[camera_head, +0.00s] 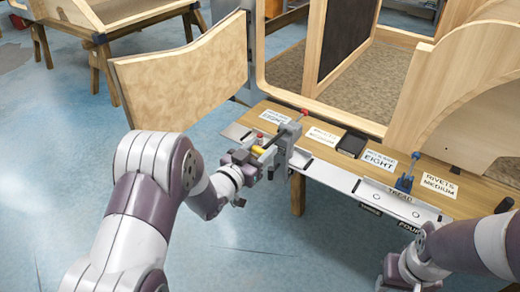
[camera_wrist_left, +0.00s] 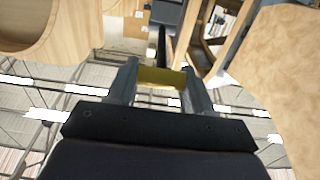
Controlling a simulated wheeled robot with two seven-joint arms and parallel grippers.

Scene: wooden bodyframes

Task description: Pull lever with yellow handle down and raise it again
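The yellow handle (camera_head: 258,150) sits at the end of a dark lever by the grey clamp device (camera_head: 283,150) on the workbench. In the left wrist view the yellow handle (camera_wrist_left: 162,77) spans the gap between the two fingers of my left gripper (camera_wrist_left: 161,82), near their tips. The fingers are apart on either side of it; whether they press on it I cannot tell. In the head view my left gripper (camera_head: 262,160) is at the handle and partly hides it. My right gripper (camera_head: 405,280) is at the lower right, its fingers not clear.
The bench's metal rail (camera_head: 340,178) carries labels and a blue-handled clamp (camera_head: 407,178). A red-knobbed lever (camera_head: 303,112) rises beside the device. Wooden frames (camera_head: 345,45) stand behind, and a curved wooden panel (camera_head: 185,75) is close to my left arm. Open blue floor lies left.

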